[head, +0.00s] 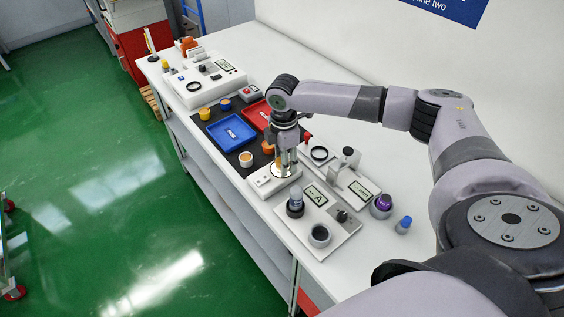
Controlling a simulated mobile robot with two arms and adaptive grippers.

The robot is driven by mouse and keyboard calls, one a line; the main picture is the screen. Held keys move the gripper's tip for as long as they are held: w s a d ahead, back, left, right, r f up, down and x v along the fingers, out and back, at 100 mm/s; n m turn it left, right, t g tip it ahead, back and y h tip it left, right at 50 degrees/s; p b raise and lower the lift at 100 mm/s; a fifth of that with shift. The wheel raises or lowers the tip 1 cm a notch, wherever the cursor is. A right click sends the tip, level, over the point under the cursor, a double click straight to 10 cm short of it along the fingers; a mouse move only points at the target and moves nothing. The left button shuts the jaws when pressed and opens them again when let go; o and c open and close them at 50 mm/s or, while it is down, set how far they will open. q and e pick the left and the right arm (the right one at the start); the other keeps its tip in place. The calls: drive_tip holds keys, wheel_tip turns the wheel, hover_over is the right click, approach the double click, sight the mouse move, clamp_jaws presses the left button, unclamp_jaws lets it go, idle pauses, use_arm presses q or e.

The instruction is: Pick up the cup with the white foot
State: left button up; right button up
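A small cup with an orange top and a white lower part (246,159) stands on the dark mat, left of my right gripper. My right gripper (284,166) points down over a white weighing-type device (262,184). Something orange-yellow (279,161) shows between or just behind its fingers; I cannot tell whether they press on it. An orange cup (268,147) stands just behind, partly hidden by the gripper. A yellow cup (204,114) and a blue cup (226,104) stand farther back. My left gripper is not in view.
A blue tray (231,146) and a red tray (250,117) lie on the mat. A white station marked A (335,232) with dark round holders is in front. A purple-topped piece (382,203) and a blue-capped piece (404,224) stand right. The front table edge is left.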

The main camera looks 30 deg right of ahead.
drive_tip(key=c, duration=0.8)
drive_tip(key=shift+o, duration=0.2)
